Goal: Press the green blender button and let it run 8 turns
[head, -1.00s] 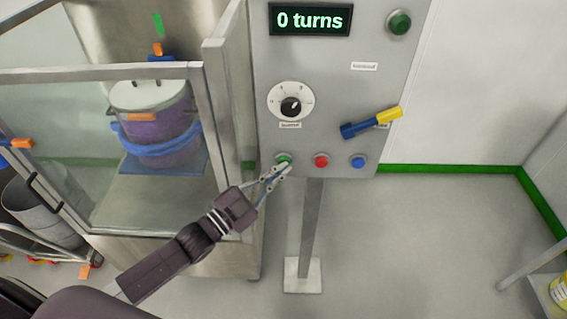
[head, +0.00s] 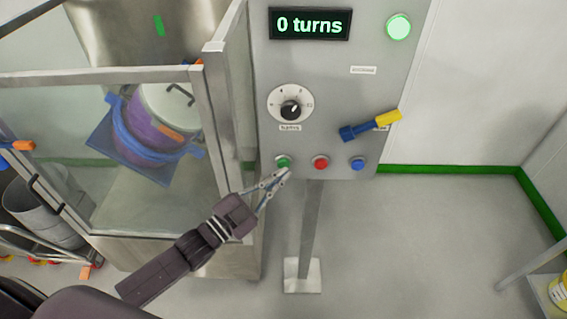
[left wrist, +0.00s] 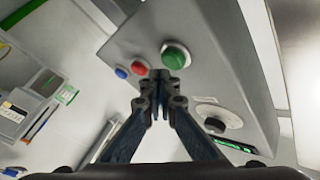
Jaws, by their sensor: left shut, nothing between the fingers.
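The green button (head: 283,162) is at the lower left of the grey control panel (head: 335,85); it also shows in the left wrist view (left wrist: 175,56). My left gripper (head: 284,174) is shut and empty, its tips just below the green button. I cannot tell whether they touch it. The display (head: 310,23) reads "0 turns" and the round green lamp (head: 398,27) is lit. Behind the glass guard, the purple drum (head: 150,120) with a white lid and blue band is tilted. My right gripper is not in view.
A red button (head: 320,162) and a blue button (head: 358,163) sit right of the green one. Above are a black dial (head: 290,108) and a blue and yellow handle (head: 370,126). The glass guard (head: 110,150) stands close on the left.

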